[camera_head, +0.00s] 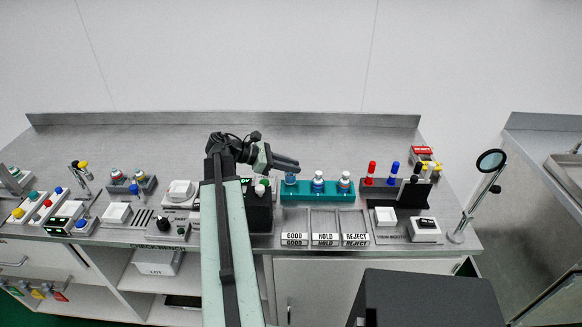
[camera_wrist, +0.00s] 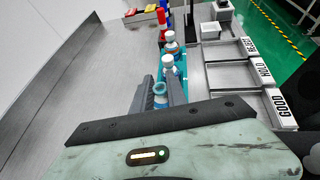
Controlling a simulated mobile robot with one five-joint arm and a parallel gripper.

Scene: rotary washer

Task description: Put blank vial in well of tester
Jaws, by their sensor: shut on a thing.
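My gripper (camera_head: 290,168) is over the left end of the teal rack (camera_head: 331,196). It is shut on a vial, which shows between the fingers in the wrist view (camera_wrist: 160,91). This vial looks bluish at the top, and its lower part is hidden by the gripper; I cannot read a label on it. In the head view the vial (camera_head: 291,179) is at the rack's left slot. The tester appears to be the black box (camera_head: 259,218) just left of the rack, partly behind my arm; its well is not clear.
Two white-capped vials (camera_head: 318,180) (camera_head: 344,180) stand in the rack to the right. GOOD, HOLD and REJECT trays (camera_head: 325,222) lie in front. Red and blue upright pieces (camera_head: 371,170) stand right of the rack. The counter behind the rack (camera_head: 330,140) is clear.

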